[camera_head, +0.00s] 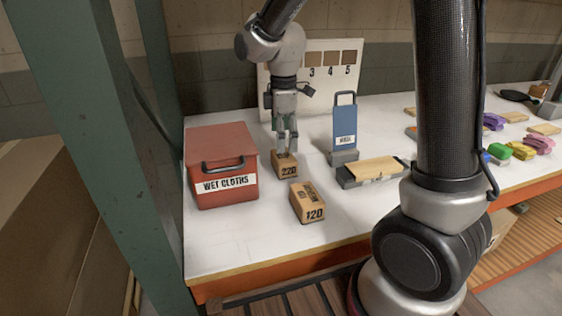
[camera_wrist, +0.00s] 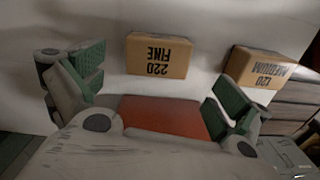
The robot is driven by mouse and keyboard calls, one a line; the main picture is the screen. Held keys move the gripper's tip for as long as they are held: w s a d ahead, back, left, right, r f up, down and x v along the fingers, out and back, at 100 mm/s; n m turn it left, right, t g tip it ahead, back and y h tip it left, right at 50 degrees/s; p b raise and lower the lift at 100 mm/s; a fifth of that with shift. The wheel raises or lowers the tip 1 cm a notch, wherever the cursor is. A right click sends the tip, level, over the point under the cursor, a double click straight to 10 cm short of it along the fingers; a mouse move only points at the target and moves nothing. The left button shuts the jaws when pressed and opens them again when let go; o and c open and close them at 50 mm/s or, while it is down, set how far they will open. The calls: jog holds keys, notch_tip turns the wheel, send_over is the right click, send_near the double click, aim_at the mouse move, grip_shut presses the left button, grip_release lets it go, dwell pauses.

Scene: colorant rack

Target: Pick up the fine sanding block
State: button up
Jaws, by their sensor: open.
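The fine sanding block (camera_head: 285,166) is a tan block marked 220, standing on the white table to the right of the red box. In the wrist view the block (camera_wrist: 157,55) reads "220 FINE" and lies beyond and between my fingertips, apart from them. My gripper (camera_head: 287,145) points down just above the block in the head view. In the wrist view my gripper (camera_wrist: 158,88) is open and empty, with green pads on its fingers. A second tan block (camera_head: 307,202), marked 120, stands nearer the front; the wrist view shows it (camera_wrist: 256,67) reading "120 MEDIUM".
The red box (camera_head: 221,150) labelled "WET CLOTHS" stands close on the left. A blue upright piece (camera_head: 345,128) and a grey holder with a wooden board (camera_head: 371,169) stand on the right. A board with numbered samples (camera_head: 338,60) stands behind. Table front is clear.

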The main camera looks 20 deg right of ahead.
aim_at(283, 155)
jog(key=shift+w+n, duration=0.1)
jog(key=shift+n, duration=0.6)
jog(key=shift+f+n, duration=0.3)
jog(key=shift+f, duration=0.05)
notch_tip(283, 155, down, 7)
jog(key=shift+a, duration=0.1)
jog(key=c, duration=1)
